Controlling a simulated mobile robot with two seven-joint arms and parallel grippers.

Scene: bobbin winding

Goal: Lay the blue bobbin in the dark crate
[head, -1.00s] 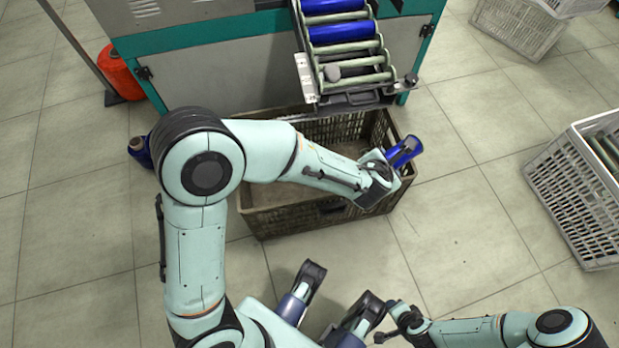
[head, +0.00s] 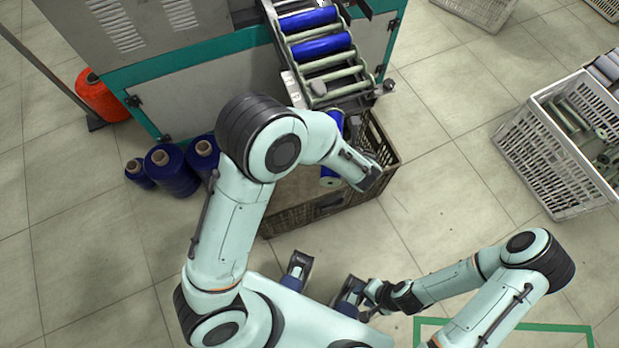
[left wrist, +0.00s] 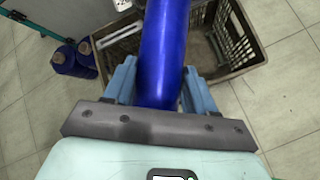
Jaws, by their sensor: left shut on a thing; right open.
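The dark crate (head: 300,217) stands on the floor against the machine; my left arm covers part of it. My left gripper (left wrist: 158,88) is shut around the blue bobbin (left wrist: 165,45), one finger on each side. In the head view the bobbin (head: 329,176) shows partly behind my left forearm, in front of the crate's opening. The crate also shows beyond it in the left wrist view (left wrist: 236,45). The bobbin's exact height over the crate is unclear. My right gripper (head: 372,303) is open and small, low in the head view, away from the crate.
The machine's roller chute (head: 325,65), holding other blue bobbins, reaches over the crate's back side. Several blue thread cones (head: 170,172) stand left of the crate. A white crate (head: 548,160) with pale bobbins stands at the right. The floor between the crates is clear.

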